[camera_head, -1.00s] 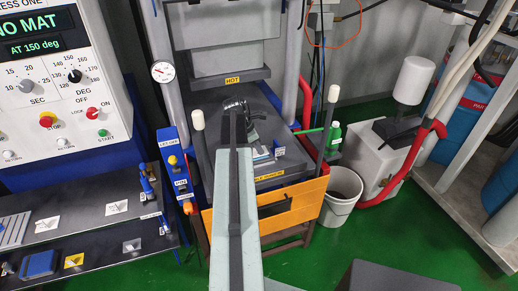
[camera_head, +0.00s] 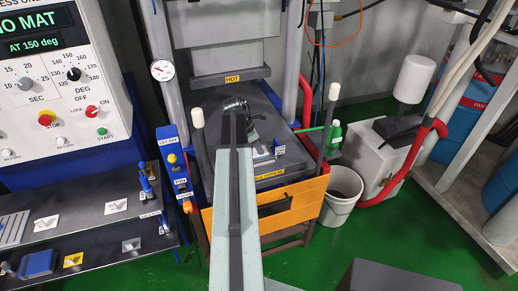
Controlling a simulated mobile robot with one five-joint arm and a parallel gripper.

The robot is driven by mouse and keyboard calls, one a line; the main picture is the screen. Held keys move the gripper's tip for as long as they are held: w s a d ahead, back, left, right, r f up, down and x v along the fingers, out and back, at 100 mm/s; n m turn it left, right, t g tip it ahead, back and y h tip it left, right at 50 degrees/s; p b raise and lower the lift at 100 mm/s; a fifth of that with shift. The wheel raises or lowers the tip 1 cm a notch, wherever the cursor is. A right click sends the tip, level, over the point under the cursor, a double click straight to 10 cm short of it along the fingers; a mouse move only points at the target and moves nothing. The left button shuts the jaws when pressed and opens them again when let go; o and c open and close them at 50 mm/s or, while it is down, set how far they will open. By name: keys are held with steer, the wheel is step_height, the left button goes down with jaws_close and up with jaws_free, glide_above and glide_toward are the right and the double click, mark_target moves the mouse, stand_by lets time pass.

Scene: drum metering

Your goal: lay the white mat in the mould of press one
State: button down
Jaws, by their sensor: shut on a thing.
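Press one stands in the middle of the view, with its upper block (camera_head: 229,81) marked HOT raised above a dark lower bed (camera_head: 283,157). My gripper (camera_head: 236,104) is over the bed, between the two upright levers, and is shut. My pale arm runs up to it from the bottom and covers much of the bed. The mat in its jaws cannot be made out clearly. A small pale patch (camera_head: 262,154) shows on the bed right of my arm; I cannot tell whether it is mat or mould. The panel (camera_head: 62,75) reads NO MAT and AT 150 deg.
Two white-topped levers (camera_head: 197,118) (camera_head: 334,92) flank the bed. An orange front guard (camera_head: 305,205) is below it. A grey shelf (camera_head: 90,230) with labelled spots is at left. A white bucket (camera_head: 341,195) and red hose (camera_head: 402,168) are at right.

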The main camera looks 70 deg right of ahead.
steer(key=shift+f+b, duration=0.5)
steer(key=shift+f, duration=0.1)
steer(key=c, duration=1.5)
jaws_free()
steer(key=p+v, duration=0.7)
steer(key=shift+w+r, duration=0.2)
steer(key=shift+r, duration=0.15)
steer(key=shift+a, duration=0.1)
